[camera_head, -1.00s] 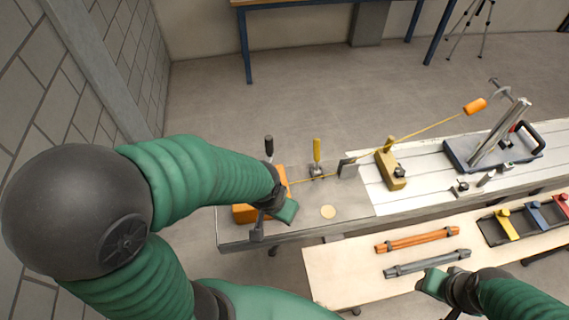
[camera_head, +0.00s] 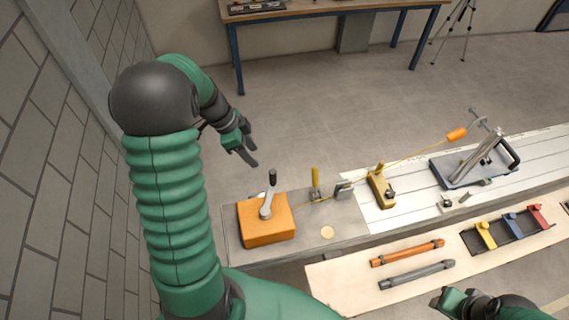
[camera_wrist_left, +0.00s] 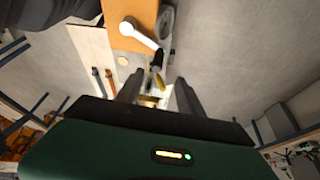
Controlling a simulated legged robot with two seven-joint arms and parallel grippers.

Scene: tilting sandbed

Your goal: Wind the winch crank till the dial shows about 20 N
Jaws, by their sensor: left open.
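The orange winch box (camera_head: 262,232) sits at the left end of the bench. Its grey crank (camera_head: 266,207) points up, with a black handle (camera_head: 272,178). In the left wrist view the crank arm (camera_wrist_left: 138,33) crosses the orange box, and its black handle (camera_wrist_left: 158,60) is just beyond my fingers. My left gripper (camera_head: 246,152) is open and empty, above and behind the winch, apart from the handle. A yellow line (camera_head: 410,155) runs right from the winch area to an orange cylinder (camera_head: 456,134). I cannot make out a dial reading. My right gripper (camera_head: 447,301) is at the lower right.
A yellow-handled lever (camera_head: 315,180) and a grey block (camera_head: 343,190) stand right of the winch. A brass-coloured block (camera_head: 380,188) is farther along. Orange and grey bars (camera_head: 415,275) lie on the pale front board. Open floor lies behind the bench.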

